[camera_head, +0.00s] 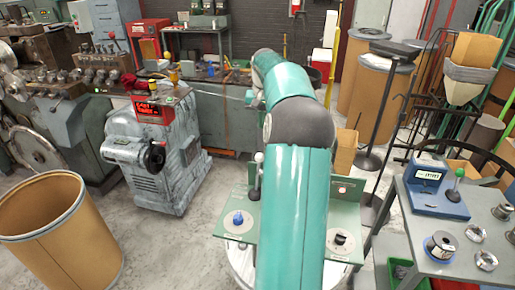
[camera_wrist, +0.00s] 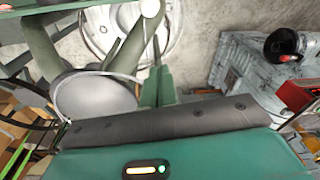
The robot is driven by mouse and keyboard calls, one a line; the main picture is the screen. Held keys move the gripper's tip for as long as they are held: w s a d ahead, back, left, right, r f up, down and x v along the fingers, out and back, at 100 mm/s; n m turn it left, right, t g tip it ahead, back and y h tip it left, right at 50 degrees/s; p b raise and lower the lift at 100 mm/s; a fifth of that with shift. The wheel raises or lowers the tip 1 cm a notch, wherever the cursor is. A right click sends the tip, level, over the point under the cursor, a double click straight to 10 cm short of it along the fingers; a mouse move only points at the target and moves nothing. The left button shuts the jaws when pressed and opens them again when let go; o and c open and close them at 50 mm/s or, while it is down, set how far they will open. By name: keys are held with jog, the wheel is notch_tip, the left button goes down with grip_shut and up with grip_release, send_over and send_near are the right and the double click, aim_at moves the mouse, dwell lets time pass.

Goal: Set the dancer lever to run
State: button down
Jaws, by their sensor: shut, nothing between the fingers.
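A lever with a pale ball knob (camera_head: 258,157) stands at the left side of a green control panel (camera_head: 268,202), beside my arm. The panel also has a blue knob (camera_head: 238,219) on its left. In the wrist view a white ball on a thin rod (camera_wrist: 150,8) shows at the top edge; it looks like the same lever. My gripper (camera_wrist: 157,72) appears at the centre of the wrist view as narrow dark green fingers close together, with nothing between them. The ball is apart from the fingers. In the head view my own arm hides the gripper and part of the panel.
A black knob (camera_head: 340,239) sits on the panel's right part. A side table (camera_head: 427,265) at right carries a blue meter box (camera_head: 438,198) and spools. A brown drum (camera_head: 60,235) and a grey machine (camera_head: 160,150) stand at left. Floor shows between them.

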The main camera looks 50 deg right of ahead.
aim_at(258, 170)
jog(key=f, duration=0.3)
jog(key=a+f, duration=0.1)
jog(key=f, duration=0.5)
jog(key=shift+s+a, duration=0.25)
jog(key=shift+s, duration=0.15)
jog(key=shift+s+a, duration=0.35)
jog(key=shift+a, duration=0.25)
jog(key=shift+d, duration=0.1)
